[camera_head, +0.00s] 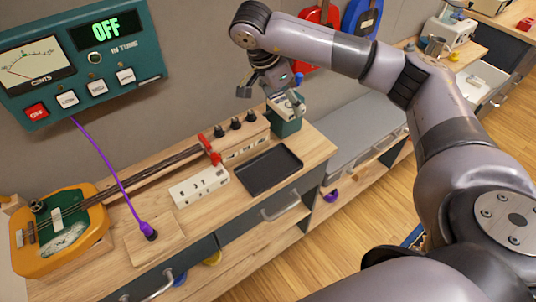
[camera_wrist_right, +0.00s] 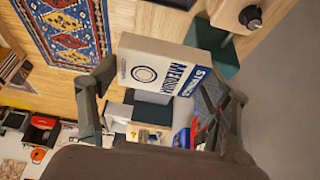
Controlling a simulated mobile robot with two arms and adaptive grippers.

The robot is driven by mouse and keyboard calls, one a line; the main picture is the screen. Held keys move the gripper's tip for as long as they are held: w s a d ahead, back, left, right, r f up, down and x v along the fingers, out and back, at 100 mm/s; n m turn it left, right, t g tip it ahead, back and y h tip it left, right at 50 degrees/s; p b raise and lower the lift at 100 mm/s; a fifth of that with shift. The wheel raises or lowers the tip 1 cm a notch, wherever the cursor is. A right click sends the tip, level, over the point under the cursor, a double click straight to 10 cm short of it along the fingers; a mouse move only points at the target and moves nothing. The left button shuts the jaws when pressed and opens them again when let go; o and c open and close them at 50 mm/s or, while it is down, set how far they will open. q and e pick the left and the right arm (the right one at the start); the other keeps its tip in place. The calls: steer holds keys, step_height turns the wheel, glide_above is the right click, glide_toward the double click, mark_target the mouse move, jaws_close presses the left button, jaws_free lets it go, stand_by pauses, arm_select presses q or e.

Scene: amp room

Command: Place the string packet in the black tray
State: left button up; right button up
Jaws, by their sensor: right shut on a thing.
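The string packet (camera_wrist_right: 160,65), a white box with blue lettering, sits between the fingers of my right gripper (camera_wrist_right: 160,98) in the wrist view. The gripper is shut on it. In the head view my right gripper (camera_head: 273,97) is over the back right of the wooden bench, close to a teal box (camera_head: 285,124). The packet is mostly hidden there by the gripper. The teal box also shows behind the packet in the wrist view (camera_wrist_right: 217,50); I cannot tell if they touch. The black tray (camera_head: 268,170) lies flat and empty on the bench, in front of the gripper. My left gripper is out of view.
A guitar (camera_head: 62,233) and purple cable (camera_head: 105,170) are further left.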

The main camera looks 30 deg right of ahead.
step_height(320, 180, down, 16)
steer(key=shift+s+r+b, duration=0.15)
steer(key=shift+r+b, duration=0.1)
steer(key=shift+b, duration=0.55)
step_height(320, 180, down, 4)
steer(key=shift+p, duration=0.3)
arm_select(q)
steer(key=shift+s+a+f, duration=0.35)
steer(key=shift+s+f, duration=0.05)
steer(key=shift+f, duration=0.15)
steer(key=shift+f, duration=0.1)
